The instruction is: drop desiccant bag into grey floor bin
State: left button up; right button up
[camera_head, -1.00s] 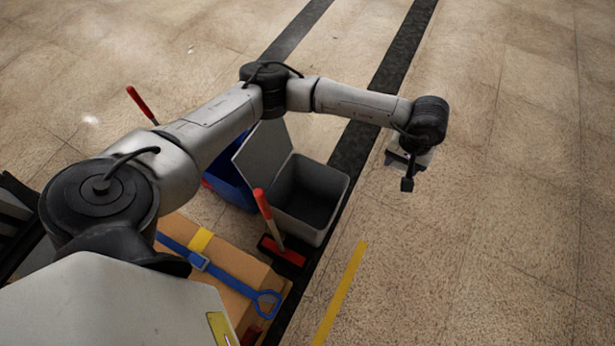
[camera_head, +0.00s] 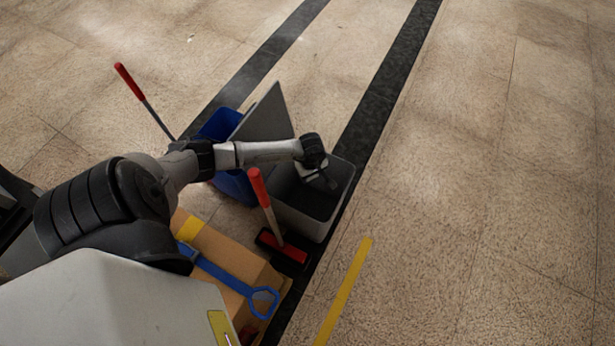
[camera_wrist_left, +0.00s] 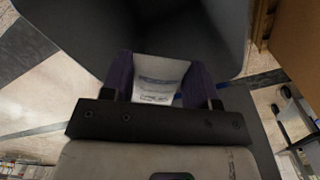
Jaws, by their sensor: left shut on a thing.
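The grey floor bin (camera_head: 306,225) stands open on the floor, its lid (camera_head: 262,117) tilted up on the far left side. My left gripper (camera_head: 325,181) is over the bin's opening and points down. In the left wrist view my left gripper (camera_wrist_left: 164,88) is shut on the desiccant bag (camera_wrist_left: 158,75), a white packet with printing between the two purple fingers. The grey bin wall (camera_wrist_left: 190,25) shows beyond the bag. In the head view the bag is mostly hidden by the wrist. My right gripper is not in view.
A blue bin (camera_head: 226,122) stands left of the grey bin. A red-handled brush (camera_head: 262,195) leans close to its front. A cardboard box (camera_head: 222,250) with a blue strap (camera_head: 228,276) lies nearer. Open floor with a yellow strip (camera_head: 345,290) is at right.

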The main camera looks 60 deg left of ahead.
pick_arm(q)
jog(key=shift+s+a+f, duration=0.3)
jog(key=shift+s+f, duration=0.05)
jog(key=shift+f, duration=0.2)
jog(key=shift+f+b, duration=0.2)
jog(key=shift+b, duration=0.2)
notch_tip(320, 180, down, 5)
jog(key=b, duration=0.4)
jog(key=shift+f, duration=0.15)
jog(key=o, duration=1)
